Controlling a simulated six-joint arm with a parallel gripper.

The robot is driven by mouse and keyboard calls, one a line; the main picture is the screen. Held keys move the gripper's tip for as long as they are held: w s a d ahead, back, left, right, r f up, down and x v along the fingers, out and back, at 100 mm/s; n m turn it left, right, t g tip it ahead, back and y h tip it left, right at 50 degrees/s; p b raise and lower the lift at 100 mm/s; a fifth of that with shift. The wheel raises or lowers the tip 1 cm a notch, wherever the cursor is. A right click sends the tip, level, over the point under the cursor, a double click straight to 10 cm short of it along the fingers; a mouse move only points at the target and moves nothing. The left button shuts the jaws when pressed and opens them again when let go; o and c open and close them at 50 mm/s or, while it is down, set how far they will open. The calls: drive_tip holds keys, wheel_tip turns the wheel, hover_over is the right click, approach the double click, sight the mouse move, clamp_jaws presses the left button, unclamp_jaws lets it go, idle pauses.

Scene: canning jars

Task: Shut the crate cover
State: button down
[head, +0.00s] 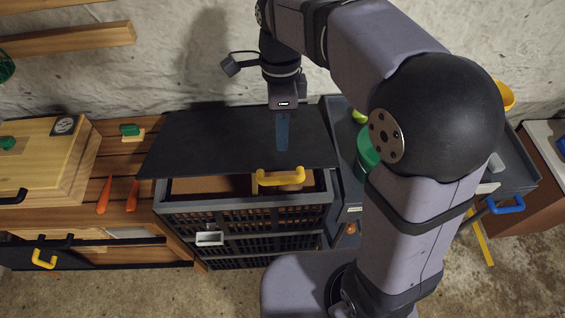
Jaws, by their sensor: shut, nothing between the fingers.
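The crate (245,221) is dark with slatted sides and stands low in the middle of the head view. Its cover (215,145) is a flat black panel over the rear of the crate, with a yellow handle (280,179) at its front edge. The cover stands partly open: a gap shows between its front edge and the crate's front rim, with brownish contents inside. My gripper (282,146) points down in front of the cover's right half, behind the handle. Its blue fingers are shut and empty. I cannot tell whether they touch the cover.
A wooden bench with a pale wooden box (52,150) and orange-handled tools (104,195) is at left. A grey unit with a green round container (366,160) is close on the crate's right, partly behind my arm. A rough wall stands behind.

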sight(283, 177)
drive_tip(key=f, duration=0.3)
drive_tip(key=s+f+p, duration=0.1)
drive_tip(key=f, duration=0.2)
drive_tip(key=f+p, duration=0.1)
drive_tip(key=f, duration=0.2)
drive_tip(key=shift+s+f, duration=0.1)
drive_tip(key=shift+s, duration=0.2)
